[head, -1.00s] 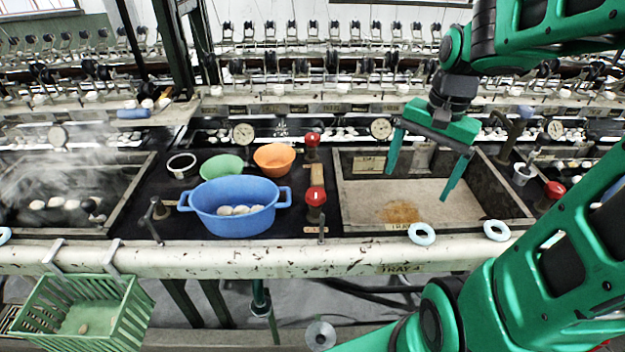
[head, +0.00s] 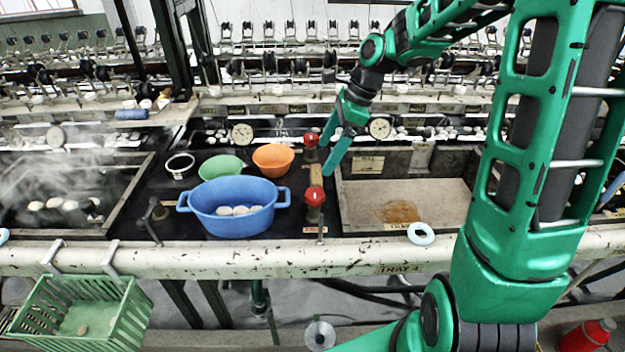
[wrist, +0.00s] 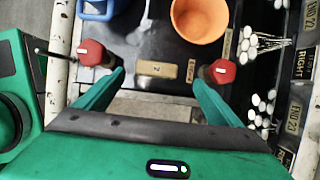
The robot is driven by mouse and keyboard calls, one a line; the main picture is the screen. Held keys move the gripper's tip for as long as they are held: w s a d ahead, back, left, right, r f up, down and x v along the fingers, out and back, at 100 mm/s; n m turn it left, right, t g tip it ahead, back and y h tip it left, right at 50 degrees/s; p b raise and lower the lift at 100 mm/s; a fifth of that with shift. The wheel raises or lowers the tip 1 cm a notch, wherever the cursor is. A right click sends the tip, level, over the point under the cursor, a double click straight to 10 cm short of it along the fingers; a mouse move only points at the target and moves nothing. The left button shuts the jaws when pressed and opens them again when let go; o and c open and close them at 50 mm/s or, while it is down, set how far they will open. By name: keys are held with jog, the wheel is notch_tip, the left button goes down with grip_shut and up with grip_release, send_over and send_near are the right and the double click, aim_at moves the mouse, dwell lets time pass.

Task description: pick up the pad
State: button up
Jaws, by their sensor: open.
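The pad, a small tan block, lies on the black counter between two red-knobbed valves. In the head view the pad (head: 316,176) is partly hidden by a valve and my gripper's fingers. In the wrist view the pad (wrist: 157,69) lies whole, midway between my fingertips and just past them. My gripper (head: 326,158) is open and empty, pointing down over the counter; its two fingers (wrist: 159,78) spread to either side of the pad in the wrist view. It appears above the pad, not touching it.
Red valves (head: 314,196) and (wrist: 221,71) stand close by the fingers. A blue tub (head: 236,222) with pale cocoons, an orange bowl (head: 273,157) and a green bowl (head: 221,166) sit to the left. A water basin (head: 440,190) lies to the right.

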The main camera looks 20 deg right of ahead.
aim_at(316, 172)
jog(key=x, duration=0.8)
jog(key=shift+s+a, duration=0.1)
jog(key=shift+s, duration=0.15)
jog(key=c, duration=1.2)
